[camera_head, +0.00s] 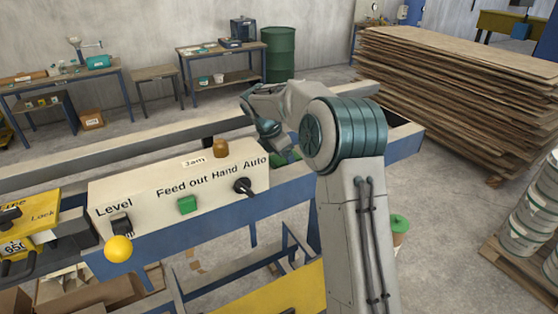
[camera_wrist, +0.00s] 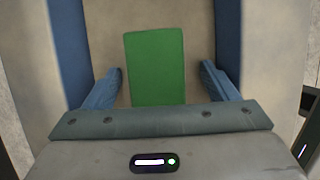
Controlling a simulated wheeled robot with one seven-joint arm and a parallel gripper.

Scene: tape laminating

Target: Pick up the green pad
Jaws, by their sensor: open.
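The green pad (camera_wrist: 154,50) is a flat green rectangle lying on a pale surface in the wrist view. My gripper (camera_wrist: 162,70) is open, with one blue-grey finger on each side of the pad. There is a gap between each finger and the pad's edges, and the near end of the pad reaches behind the gripper's body. I cannot tell the height of the fingers above it. In the head view, part of the green pad (camera_head: 286,158) shows beyond the control panel, under my arm, which hides the rest.
Blue rails (camera_wrist: 229,45) run along both sides of the pale surface. The control panel (camera_head: 180,190), with a brown knob (camera_head: 221,147) on top, stands at the front of the machine. A wood stack (camera_head: 460,90) is at the right, beyond my arm.

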